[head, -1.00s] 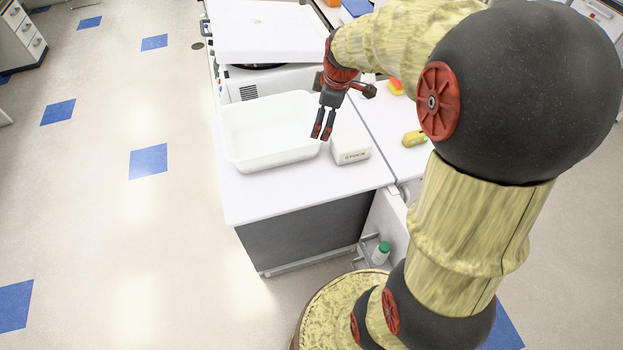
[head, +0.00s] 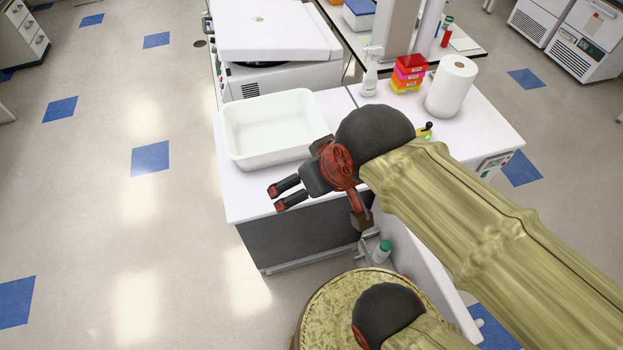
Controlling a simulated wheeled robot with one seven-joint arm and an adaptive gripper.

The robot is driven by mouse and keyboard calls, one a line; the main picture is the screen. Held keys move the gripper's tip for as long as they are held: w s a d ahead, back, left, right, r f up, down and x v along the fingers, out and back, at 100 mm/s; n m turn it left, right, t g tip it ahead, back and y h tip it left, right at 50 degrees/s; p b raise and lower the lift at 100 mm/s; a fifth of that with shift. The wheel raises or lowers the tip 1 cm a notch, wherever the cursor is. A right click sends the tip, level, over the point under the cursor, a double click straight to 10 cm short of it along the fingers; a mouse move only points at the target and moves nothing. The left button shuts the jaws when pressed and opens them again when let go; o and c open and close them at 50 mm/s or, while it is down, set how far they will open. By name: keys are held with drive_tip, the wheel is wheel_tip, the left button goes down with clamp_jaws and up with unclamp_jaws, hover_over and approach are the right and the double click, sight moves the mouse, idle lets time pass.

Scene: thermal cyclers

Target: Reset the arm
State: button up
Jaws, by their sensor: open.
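My gripper (head: 282,195) is in the head view, above the front part of the white bench, in front of the white tub. Its two dark fingers with red tips point left and are apart, with nothing between them. My arm (head: 470,230) reaches in from the lower right and covers part of the bench. The white box seen earlier beside the tub is hidden behind my gripper and wrist.
An empty white tub (head: 268,130) stands on the bench (head: 235,203), near a white lidded machine (head: 275,75). Behind my arm are a spray bottle (head: 370,75), coloured racks (head: 409,73) and a paper roll (head: 451,86). Open floor lies left. A green-capped bottle (head: 381,252) sits below the bench.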

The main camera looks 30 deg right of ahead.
wheel_tip(320, 180, down, 10)
drive_tip(key=b, duration=1)
drive_tip(key=shift+w+r, duration=0.1)
drive_tip(key=shift+r, duration=0.05)
drive_tip(key=shift+c, duration=1.2)
